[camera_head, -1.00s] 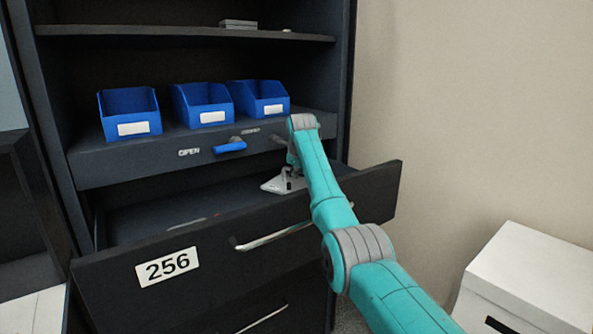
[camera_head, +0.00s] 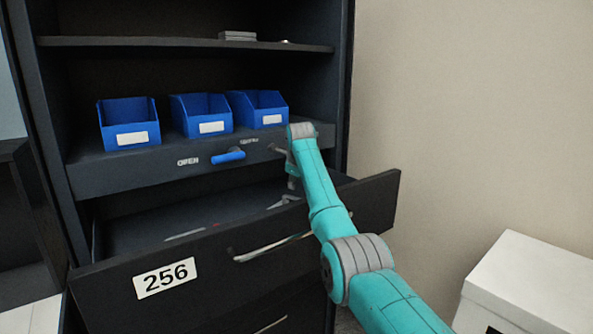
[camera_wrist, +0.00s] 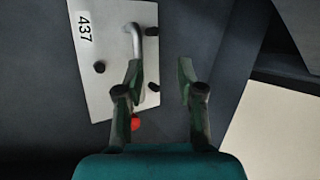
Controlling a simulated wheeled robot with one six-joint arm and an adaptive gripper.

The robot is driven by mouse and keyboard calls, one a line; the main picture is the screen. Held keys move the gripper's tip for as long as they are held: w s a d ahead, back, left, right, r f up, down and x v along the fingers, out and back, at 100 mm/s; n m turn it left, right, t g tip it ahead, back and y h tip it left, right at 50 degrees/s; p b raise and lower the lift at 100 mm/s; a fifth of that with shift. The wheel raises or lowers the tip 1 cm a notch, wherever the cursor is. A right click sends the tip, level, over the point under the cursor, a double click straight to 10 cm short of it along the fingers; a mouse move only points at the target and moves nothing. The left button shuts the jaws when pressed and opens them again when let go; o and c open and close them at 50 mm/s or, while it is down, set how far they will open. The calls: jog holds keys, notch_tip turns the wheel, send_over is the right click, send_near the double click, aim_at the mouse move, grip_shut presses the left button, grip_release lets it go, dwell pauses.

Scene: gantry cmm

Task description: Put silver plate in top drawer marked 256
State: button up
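The silver plate (camera_wrist: 110,50) lies in the open drawer marked 256 (camera_head: 110,285). In the wrist view it shows a "437" label, a bent metal handle and black knobs. In the head view only a small pale part of the plate (camera_head: 284,201) shows above the drawer front. My gripper (camera_wrist: 161,72) is over the plate with its fingers spread apart. The left finger is at the end of the handle, and whether they touch I cannot tell. The right finger is beyond the plate's edge. In the head view the drawer front and my arm hide most of the fingers.
A red round thing (camera_wrist: 135,124) is near the plate. A pale strip (camera_head: 185,235) lies in the drawer. Just above is a panel with a blue handle (camera_head: 228,156), under a row of blue bins (camera_head: 130,124). A white box (camera_head: 525,285) stands at the right.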

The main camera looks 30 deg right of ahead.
jog(key=v, duration=1.2)
jog(key=shift+r, duration=0.15)
